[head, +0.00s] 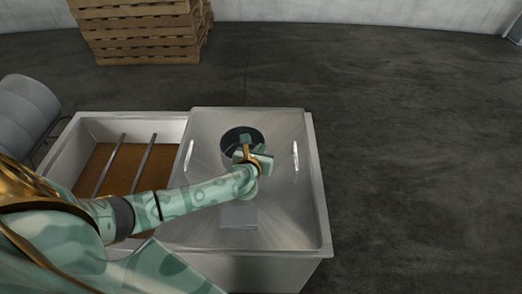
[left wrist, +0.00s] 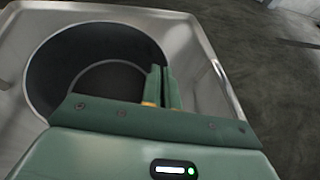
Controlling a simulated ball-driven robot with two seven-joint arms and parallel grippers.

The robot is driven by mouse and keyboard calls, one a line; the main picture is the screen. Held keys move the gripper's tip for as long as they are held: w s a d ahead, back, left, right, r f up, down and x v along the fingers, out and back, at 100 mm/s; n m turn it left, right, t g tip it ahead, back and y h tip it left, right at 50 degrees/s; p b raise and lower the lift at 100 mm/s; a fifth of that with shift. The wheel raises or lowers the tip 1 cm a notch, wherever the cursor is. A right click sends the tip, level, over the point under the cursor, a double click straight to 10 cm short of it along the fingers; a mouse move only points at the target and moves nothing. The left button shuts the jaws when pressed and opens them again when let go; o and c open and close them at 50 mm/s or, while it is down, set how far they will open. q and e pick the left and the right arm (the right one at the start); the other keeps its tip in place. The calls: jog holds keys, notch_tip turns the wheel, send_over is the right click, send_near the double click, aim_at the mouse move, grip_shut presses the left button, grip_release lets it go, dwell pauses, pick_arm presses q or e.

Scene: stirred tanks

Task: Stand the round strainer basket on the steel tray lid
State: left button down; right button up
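The round strainer basket (head: 231,136), dark inside with a round open top, is over the steel tray lid (head: 205,150) in the head view. It fills the upper left of the left wrist view (left wrist: 60,75), looking upright. My left gripper (head: 255,154) is at the basket's right near side. In the left wrist view its two fingers (left wrist: 163,88) are close together at the basket's rim, one inside and one outside, shut on its wall. The arm and hand hide the basket's lower part, so I cannot tell whether its base touches the lid. My right gripper is out of view.
The lid has a light handle on each side (head: 295,155) and a grey square patch (head: 238,214) near its front. Left of it is an open tank (head: 90,128) with brown contents and two bars. The right floor is clear.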

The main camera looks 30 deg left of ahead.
pick_arm(q)
jog(key=shift+r, duration=0.1)
jog(key=c, duration=1.7)
grip_release()
jog(key=shift+s+d+r, duration=0.1)
jog(key=shift+s+r, duration=0.05)
jog(key=shift+s, duration=0.15)
jog(key=shift+p+v, duration=1.9)
jog(key=shift+v, duration=3.75)
jog(key=shift+d, duration=0.1)
